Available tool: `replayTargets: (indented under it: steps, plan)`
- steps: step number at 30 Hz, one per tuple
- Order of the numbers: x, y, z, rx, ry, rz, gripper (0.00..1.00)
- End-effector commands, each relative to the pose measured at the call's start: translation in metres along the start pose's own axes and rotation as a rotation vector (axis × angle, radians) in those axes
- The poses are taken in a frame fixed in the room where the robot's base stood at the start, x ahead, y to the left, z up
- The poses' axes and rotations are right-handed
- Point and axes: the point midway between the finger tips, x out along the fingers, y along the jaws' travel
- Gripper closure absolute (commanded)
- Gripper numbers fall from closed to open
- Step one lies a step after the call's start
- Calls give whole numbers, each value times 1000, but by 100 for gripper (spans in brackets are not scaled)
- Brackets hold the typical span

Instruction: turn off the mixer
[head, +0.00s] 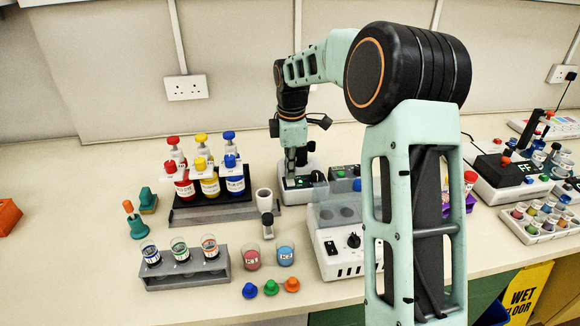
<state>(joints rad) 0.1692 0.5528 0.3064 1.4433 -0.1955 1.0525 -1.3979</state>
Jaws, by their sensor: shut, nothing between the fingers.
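A small white device with a dark top panel (298,182), which looks like the mixer, stands at the back of the bench, right of the bottle rack. A green patch shows on its panel. My gripper (291,171) points down just over this panel, with its narrow fingers together and nothing between them. I cannot tell whether the fingertips touch the panel. The gripper and wrist hide part of the device, and the switch position is not clear.
A white unit with a black switch and knob (334,255) stands in front, partly behind my arm. Left are a rack of coloured bottles (186,217), a grey vial rack (192,281), two beakers and loose stoppers. Another black-topped device (489,173) is at right.

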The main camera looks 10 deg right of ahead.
Motion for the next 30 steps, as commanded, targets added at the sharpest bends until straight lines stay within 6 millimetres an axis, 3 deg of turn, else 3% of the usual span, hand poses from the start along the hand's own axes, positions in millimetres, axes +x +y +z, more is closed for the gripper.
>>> replayTargets:
  steps: [17, 30]
  plan:
    - [8, 2, 0, 0, 0, -1, 100]
    - [3, -14, 0, 0, 0, -2, 100]
